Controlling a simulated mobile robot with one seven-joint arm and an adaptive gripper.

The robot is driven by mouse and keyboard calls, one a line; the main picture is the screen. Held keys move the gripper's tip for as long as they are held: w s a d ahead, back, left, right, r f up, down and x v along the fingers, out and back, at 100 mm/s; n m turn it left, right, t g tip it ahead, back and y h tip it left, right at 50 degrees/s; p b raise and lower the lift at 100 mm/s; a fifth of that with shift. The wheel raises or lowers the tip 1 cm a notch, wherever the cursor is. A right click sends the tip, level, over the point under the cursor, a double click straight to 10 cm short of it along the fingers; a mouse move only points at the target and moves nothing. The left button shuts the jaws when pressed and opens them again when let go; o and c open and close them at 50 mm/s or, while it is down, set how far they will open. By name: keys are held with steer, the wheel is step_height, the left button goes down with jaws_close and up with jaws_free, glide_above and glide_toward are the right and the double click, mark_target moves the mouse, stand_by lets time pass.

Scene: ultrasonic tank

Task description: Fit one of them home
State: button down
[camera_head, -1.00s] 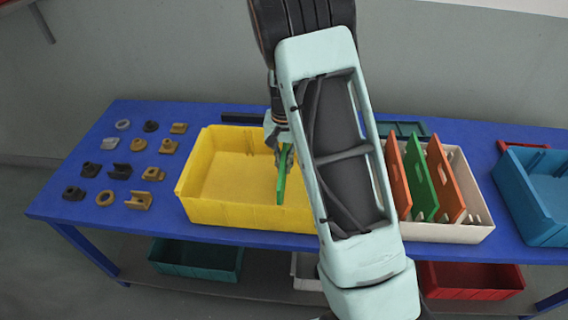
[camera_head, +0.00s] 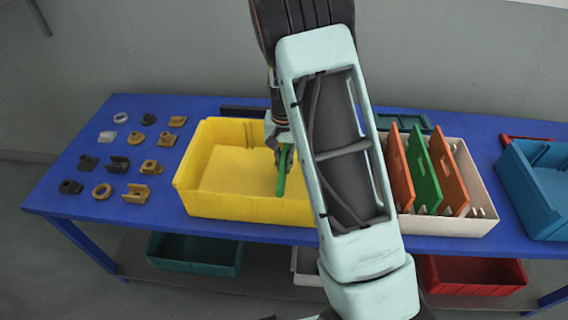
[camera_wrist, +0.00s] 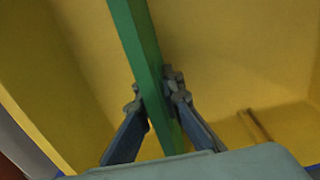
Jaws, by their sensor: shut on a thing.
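My gripper (camera_head: 284,150) is over the right part of a yellow bin (camera_head: 225,207) and is shut on a green panel (camera_head: 281,176). In the wrist view the two fingers (camera_wrist: 158,100) pinch the green panel (camera_wrist: 140,40) edge-on, with the yellow bin's walls and floor around it. I cannot tell whether the panel's lower end touches the bin floor. A white bin (camera_head: 470,228) to the right holds upright panels: orange (camera_head: 398,170), green (camera_head: 422,175) and orange (camera_head: 449,172). My arm hides the yellow bin's right side and the white bin's left side.
Several small grey, black and tan parts (camera_head: 125,163) stand in rows on the left of the blue table (camera_head: 75,208). A blue bin (camera_head: 545,190) is at the right edge. A dark green bin (camera_head: 404,122) is behind the white bin. More bins sit on the lower shelf.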

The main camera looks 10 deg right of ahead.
steer(key=c, duration=2)
jaws_free()
steer(key=shift+r, duration=0.15)
step_height(320, 180, up, 12)
steer(key=shift+f, duration=0.1)
